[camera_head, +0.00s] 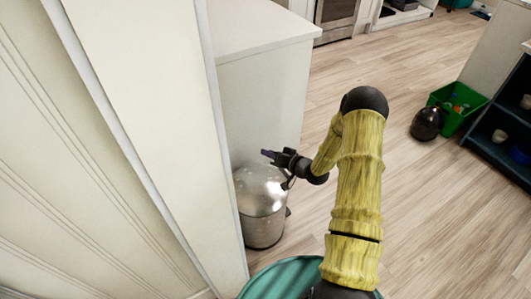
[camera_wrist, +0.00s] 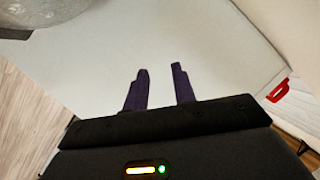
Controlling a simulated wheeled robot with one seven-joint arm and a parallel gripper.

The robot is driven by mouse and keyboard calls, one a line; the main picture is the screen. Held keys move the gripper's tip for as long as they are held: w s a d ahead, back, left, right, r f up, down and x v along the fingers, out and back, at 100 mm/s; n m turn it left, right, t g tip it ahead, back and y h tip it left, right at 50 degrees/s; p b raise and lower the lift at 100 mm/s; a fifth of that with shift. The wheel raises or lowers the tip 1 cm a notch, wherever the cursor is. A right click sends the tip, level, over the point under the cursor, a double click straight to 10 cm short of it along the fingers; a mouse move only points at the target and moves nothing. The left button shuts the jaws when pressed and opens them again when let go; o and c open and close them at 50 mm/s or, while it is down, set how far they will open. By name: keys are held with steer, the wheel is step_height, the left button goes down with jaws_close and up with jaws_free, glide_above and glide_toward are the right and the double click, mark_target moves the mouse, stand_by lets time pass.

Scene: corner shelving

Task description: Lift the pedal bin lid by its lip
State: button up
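The pedal bin (camera_head: 262,228) is a metallic cylinder standing on the floor against the white cabinet end. Its shiny domed lid (camera_head: 258,190) looks closed. My gripper (camera_head: 268,154) is at the height of the lid's top or above it, near its far right side; the exact gap cannot be told. In the wrist view my gripper (camera_wrist: 160,68) has its two purple fingers apart with nothing between them, facing a plain white surface. A grey rounded surface, probably the bin lid (camera_wrist: 45,10), shows at the top left corner. The lid's lip is not clearly visible.
A white cabinet (camera_head: 265,100) rises right behind the bin, and a tall cream panel (camera_head: 150,110) stands to its left. A green crate (camera_head: 458,105) and a dark round object (camera_head: 426,124) sit at the right. A red item (camera_wrist: 278,91) shows in the wrist view. The wooden floor between is clear.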

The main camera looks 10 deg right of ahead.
steer(key=x, duration=0.3)
jaws_close()
steer(key=c, duration=0.5)
jaws_free()
stand_by(0.6)
steer(key=o, duration=0.5)
steer(key=shift+s, duration=0.1)
